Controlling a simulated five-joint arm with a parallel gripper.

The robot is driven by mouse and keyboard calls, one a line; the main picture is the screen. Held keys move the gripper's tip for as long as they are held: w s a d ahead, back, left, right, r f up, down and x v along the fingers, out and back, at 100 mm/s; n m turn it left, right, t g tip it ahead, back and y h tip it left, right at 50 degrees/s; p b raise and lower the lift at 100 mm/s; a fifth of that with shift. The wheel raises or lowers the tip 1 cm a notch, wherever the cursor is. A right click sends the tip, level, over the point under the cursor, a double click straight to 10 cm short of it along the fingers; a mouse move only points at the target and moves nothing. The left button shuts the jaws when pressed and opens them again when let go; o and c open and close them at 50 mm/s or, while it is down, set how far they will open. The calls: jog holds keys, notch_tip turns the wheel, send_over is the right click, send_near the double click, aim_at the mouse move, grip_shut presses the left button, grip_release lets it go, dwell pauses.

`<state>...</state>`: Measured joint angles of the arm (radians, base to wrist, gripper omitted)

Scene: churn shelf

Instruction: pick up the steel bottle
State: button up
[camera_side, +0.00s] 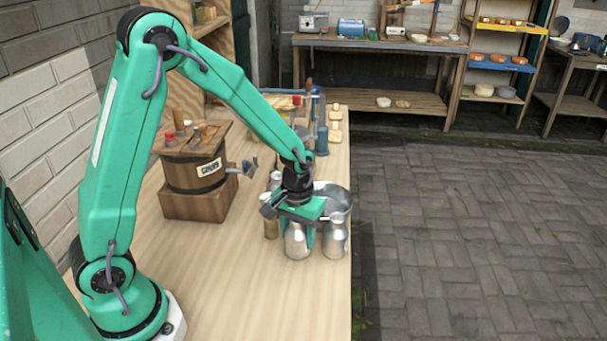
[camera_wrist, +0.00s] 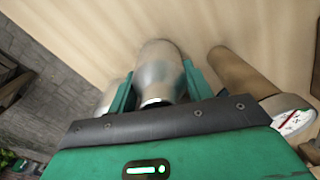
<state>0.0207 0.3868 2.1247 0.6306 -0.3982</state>
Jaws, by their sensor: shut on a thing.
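The steel bottle (camera_side: 297,243) stands upright near the right edge of the wooden table. My gripper (camera_side: 300,228) has come down over it from above and is shut on its upper body. In the wrist view the bottle (camera_wrist: 160,68) lies between the two green fingers of my gripper (camera_wrist: 161,86). Its top is hidden by my gripper's dark front edge. I see no clear gap between its base and the table.
A second steel bottle (camera_side: 335,238) stands close on the right. A brown cylinder (camera_side: 270,226) is close on the left. A metal pot (camera_side: 338,195) stands just behind. A wooden churn (camera_side: 196,170) is further left. The table's front (camera_side: 235,285) is clear.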

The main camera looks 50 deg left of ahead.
jog(key=shift+r, duration=0.2)
jog(key=shift+r, duration=0.55)
jog(key=s+d+r, duration=0.6)
jog(key=d+r, duration=0.3)
jog(key=d, duration=0.1)
jog(key=shift+r, duration=0.25)
jog(key=shift+a, duration=0.1)
jog(key=w+a+r+n, duration=0.2)
jog(key=w+a, duration=1.3)
jog(key=w, duration=0.4)
jog(key=shift+a+r, duration=0.15)
jog(key=shift+a, duration=0.1)
jog(key=shift+f, duration=2.3)
